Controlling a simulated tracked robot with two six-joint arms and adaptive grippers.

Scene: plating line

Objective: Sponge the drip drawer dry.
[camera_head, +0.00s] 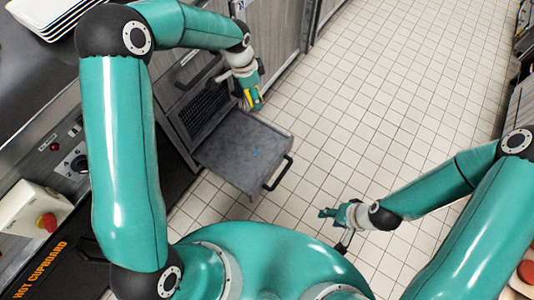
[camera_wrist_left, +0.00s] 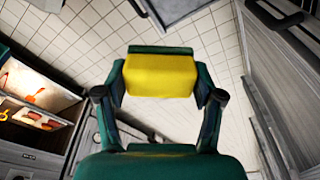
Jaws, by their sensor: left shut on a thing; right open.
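The drip drawer (camera_head: 225,165) is pulled out from the counter front, a flat grey tray with a black bar handle (camera_head: 278,173) at its outer edge. A small bluish wet patch (camera_head: 257,152) shows on it. My left gripper (camera_head: 256,100) is shut on a yellow sponge, above the drawer's far edge and apart from the wet patch. The yellow sponge (camera_wrist_left: 160,75) fills the space between the fingers in the left wrist view. My right gripper (camera_head: 329,213) is open and empty over the floor, right of the drawer.
White plates (camera_head: 48,15) are stacked on the counter at top left. A control panel with a red button (camera_head: 47,222) and the hot cupboard (camera_head: 45,270) are at left. The tiled floor (camera_head: 385,90) is clear. Orange-handled items (camera_wrist_left: 38,97) sit in a lit opening.

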